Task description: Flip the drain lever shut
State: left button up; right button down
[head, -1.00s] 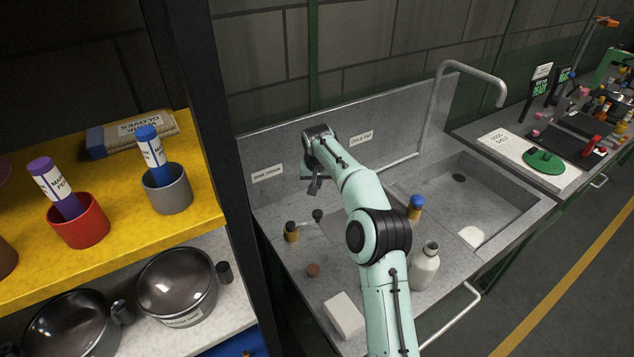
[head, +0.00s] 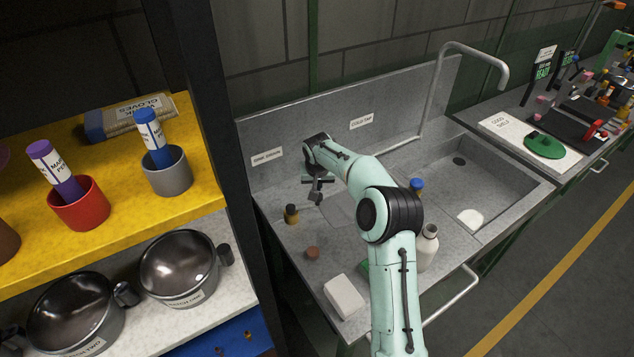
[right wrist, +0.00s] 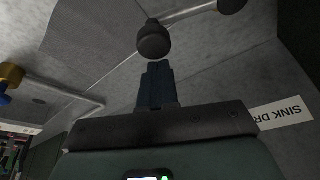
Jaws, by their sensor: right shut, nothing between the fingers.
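The drain lever shows in the right wrist view as a round dark knob (right wrist: 153,40) on a pale rod. The rod runs to the upper right, to another dark round part at the top edge. My right gripper (right wrist: 157,68) is shut and empty, its fingertips just short of the knob in that view; I cannot tell whether they touch. In the head view my right gripper (head: 316,194) is low over the counter left of the sink basin, and I cannot make out the lever apart from it. My left gripper is not in view.
The sink drain label (head: 267,157) is on the backsplash. A dark post (head: 222,140) and shelf are left.

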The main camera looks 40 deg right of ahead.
aim_at(320, 195)
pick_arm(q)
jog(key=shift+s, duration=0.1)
pick_arm(e)
jog(key=shift+s+a+f+m+b, duration=0.15)
jog(key=shift+s+a+m+b, duration=0.1)
jog(key=shift+s+m+b, duration=0.5)
jog(key=shift+s+a+f+m+g+h+b, duration=0.1)
jog(key=shift+s+a+m+g+h+b, duration=0.25)
jog(key=shift+s+m, duration=0.5)
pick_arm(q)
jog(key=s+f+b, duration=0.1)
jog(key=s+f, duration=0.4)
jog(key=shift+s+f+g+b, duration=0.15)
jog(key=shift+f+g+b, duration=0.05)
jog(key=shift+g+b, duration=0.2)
pick_arm(e)
jog(key=s+a+m+g, duration=0.2)
jog(key=s+a+m, duration=0.2)
jog(key=a+m, duration=0.2)
jog(key=m+h, duration=0.1)
jog(key=m, duration=0.1)
jog(key=shift+a+r+m+g, duration=0.2)
jog(key=shift+a+m+g, duration=0.1)
jog(key=shift+a+g, duration=0.1)
jog(key=shift+w+a, duration=0.1)
jog(key=shift+a, duration=0.05)
